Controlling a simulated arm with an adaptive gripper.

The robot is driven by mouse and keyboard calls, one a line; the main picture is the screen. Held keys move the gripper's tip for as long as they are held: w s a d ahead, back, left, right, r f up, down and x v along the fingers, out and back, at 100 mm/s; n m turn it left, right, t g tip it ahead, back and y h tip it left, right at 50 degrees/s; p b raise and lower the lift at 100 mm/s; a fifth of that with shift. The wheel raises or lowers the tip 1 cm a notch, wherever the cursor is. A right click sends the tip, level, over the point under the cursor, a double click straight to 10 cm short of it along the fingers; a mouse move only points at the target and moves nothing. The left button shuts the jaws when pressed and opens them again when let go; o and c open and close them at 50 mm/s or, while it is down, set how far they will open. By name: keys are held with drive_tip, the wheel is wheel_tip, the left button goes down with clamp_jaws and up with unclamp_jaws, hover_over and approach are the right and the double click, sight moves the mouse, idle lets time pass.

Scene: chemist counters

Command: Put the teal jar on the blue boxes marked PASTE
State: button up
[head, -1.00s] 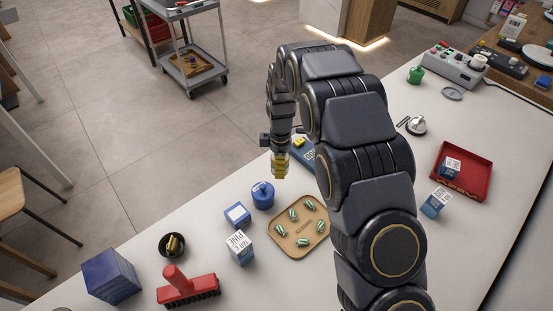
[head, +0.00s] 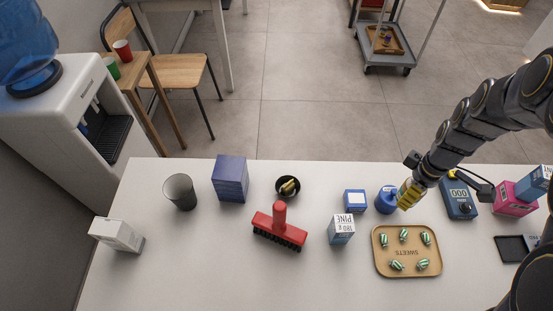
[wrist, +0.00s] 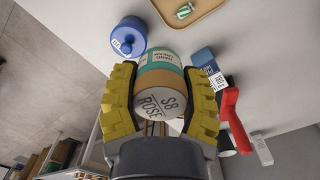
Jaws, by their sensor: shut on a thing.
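My gripper (head: 409,194) has yellow ridged fingers and holds a jar above the counter, just right of the blue pot. In the wrist view the fingers are shut on the sides of the jar (wrist: 160,75), which has a teal label, tan bands and a pale end lettered ROSE. In the head view the fingers mostly hide it. A stack of dark blue boxes (head: 230,178) stands at the left back of the counter, well left of my gripper. Its marking cannot be read; its top looks bare.
Between gripper and stack stand a round blue pot (head: 387,200), a small blue box (head: 355,200), a PINE box (head: 341,229), a dark bowl (head: 288,187) and a red brush (head: 279,226). A grey cup (head: 180,191) stands left of the stack. A sweets tray (head: 407,272) lies in front.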

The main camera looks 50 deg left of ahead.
drive_tip(key=s+a+r+n, duration=0.2)
drive_tip(key=s+a+r, duration=0.3)
drive_tip(key=s+a, duration=0.65)
drive_tip(key=s+a+r+n, duration=0.1)
drive_tip(key=s+a+r, duration=0.25)
drive_tip(key=s, duration=0.35)
drive_tip(key=s+a+r, duration=0.2)
drive_tip(key=s+a, duration=0.3)
drive_tip(key=s, duration=0.2)
hover_over(229, 168)
wheel_tip(229, 168, down, 10)
drive_tip(key=shift+s+d+r, duration=0.1)
drive_tip(key=shift+d+r, duration=0.05)
drive_tip(key=shift+r, duration=0.1)
drive_tip(key=shift+a+f, duration=0.25)
drive_tip(key=shift+f, duration=1.6)
drive_tip(key=o, duration=1.1)
drive_tip(key=shift+f, duration=0.15)
